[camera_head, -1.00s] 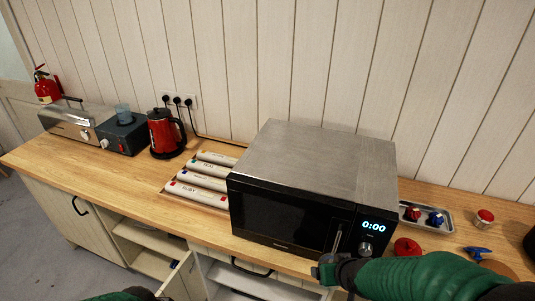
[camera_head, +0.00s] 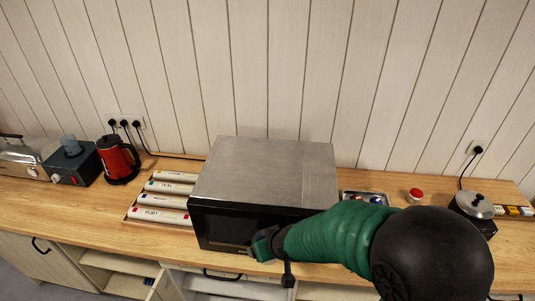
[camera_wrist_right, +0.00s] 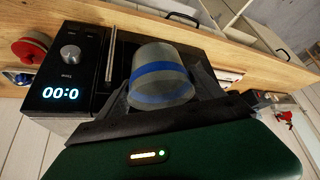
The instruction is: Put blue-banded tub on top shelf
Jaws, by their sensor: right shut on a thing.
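The blue-banded tub (camera_wrist_right: 160,75) is pale grey with a blue stripe. In the right wrist view it sits between the dark fingers of my right gripper (camera_wrist_right: 165,92), which is shut on it. In the head view my right gripper (camera_head: 262,246) is in front of the microwave's lower front, and the tub cannot be made out there. Below the counter, an open cabinet shows an upper shelf board (camera_head: 108,262) and a lower one (camera_head: 126,285). Which of these is the top shelf is not labelled. My left gripper is out of view.
The microwave (camera_head: 265,170) stands on the wooden counter (camera_head: 60,212). Left of it are labelled rolls (camera_head: 160,200), a red kettle (camera_head: 117,160) and a dark appliance (camera_head: 72,165). Right of it are a tray (camera_head: 364,197), a red-topped item (camera_head: 415,195) and a lidded pot (camera_head: 474,207).

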